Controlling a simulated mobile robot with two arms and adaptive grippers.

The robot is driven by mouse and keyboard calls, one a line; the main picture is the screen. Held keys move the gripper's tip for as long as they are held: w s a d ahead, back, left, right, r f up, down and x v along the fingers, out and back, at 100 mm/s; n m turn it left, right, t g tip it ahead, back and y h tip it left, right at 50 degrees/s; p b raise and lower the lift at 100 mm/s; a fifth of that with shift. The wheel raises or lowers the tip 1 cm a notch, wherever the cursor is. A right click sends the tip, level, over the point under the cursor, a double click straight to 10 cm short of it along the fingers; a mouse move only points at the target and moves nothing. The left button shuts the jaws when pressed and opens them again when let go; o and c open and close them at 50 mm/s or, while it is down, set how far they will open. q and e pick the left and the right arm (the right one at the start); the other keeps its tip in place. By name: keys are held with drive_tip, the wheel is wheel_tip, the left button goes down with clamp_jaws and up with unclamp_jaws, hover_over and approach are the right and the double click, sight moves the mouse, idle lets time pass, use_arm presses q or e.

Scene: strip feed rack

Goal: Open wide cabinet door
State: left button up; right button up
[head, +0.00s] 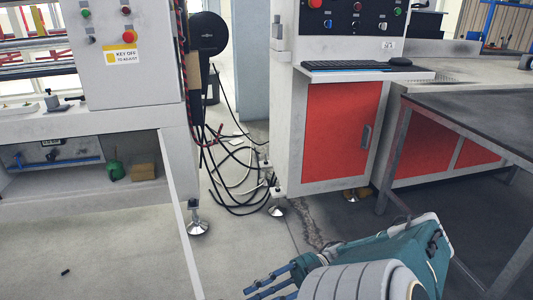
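A red cabinet door (341,132) with a grey vertical handle (366,136) near its right edge is on the front of the white control cabinet (292,120). It looks shut. At the left, the lower compartment (85,185) of the white machine stands open, and a thin white panel (181,215) slants down from its right edge, seen nearly edge-on; I cannot tell whether it is an open door. My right gripper (268,286) is low at the bottom, pointing left, well below the red door and apart from it. Its fingertips are small and partly hidden. My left gripper is out of view.
Loose cables (238,175) hang and lie on the floor between the two machines. A dark-topped table (480,115) stands at the right, close to the red door. A keyboard shelf (370,74) juts out above the door. Floor at the lower left is mostly clear.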

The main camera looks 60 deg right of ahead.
drive_tip(key=shift+v, duration=1.6)
drive_tip(key=shift+a, duration=0.1)
